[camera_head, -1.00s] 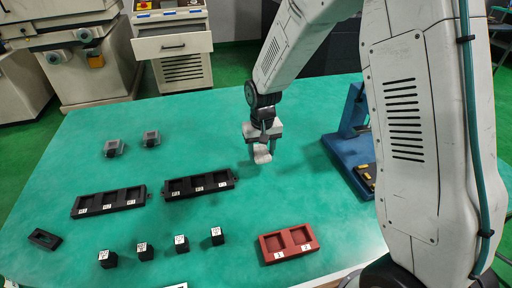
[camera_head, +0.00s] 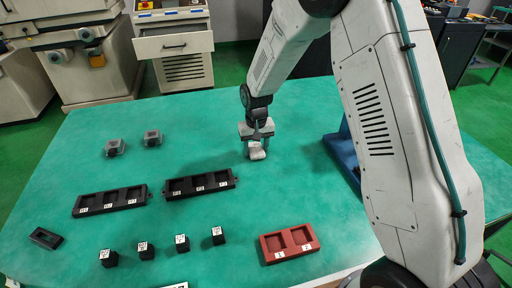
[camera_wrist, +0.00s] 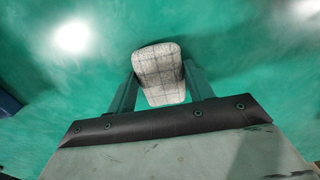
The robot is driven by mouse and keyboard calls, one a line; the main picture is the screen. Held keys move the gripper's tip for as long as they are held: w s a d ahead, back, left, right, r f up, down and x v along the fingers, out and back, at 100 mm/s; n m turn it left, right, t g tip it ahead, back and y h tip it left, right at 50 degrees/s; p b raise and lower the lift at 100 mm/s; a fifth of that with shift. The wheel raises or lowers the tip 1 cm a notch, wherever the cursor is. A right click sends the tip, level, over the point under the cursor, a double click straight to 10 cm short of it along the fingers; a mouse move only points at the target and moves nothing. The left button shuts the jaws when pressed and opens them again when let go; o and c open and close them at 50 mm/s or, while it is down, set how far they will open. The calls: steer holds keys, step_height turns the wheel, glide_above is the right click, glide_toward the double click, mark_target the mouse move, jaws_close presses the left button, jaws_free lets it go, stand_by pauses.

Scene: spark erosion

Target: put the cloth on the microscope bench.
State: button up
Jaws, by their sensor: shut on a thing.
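My gripper (camera_head: 257,148) is over the green-topped table (camera_head: 300,190), to the right of the black trays. It is shut on the cloth (camera_wrist: 159,72), a pale grey checked pad held between the two fingers in the wrist view. In the head view the cloth (camera_head: 257,154) shows as a small whitish piece under the gripper. I cannot tell whether it touches the tabletop. No microscope can be made out, and I cannot tell whether this table is the microscope bench.
Black trays (camera_head: 199,186) (camera_head: 110,201), several black labelled blocks (camera_head: 145,251) and a red two-pocket tray (camera_head: 289,243) lie on the table. A blue stand (camera_head: 341,150) is partly behind my arm.

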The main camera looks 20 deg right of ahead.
mark_target(256, 149)
steer(key=o, duration=1)
steer(key=shift+f, duration=0.1)
steer(key=shift+c, duration=0.2)
step_height(256, 149, up, 12)
steer(key=shift+r, duration=0.2)
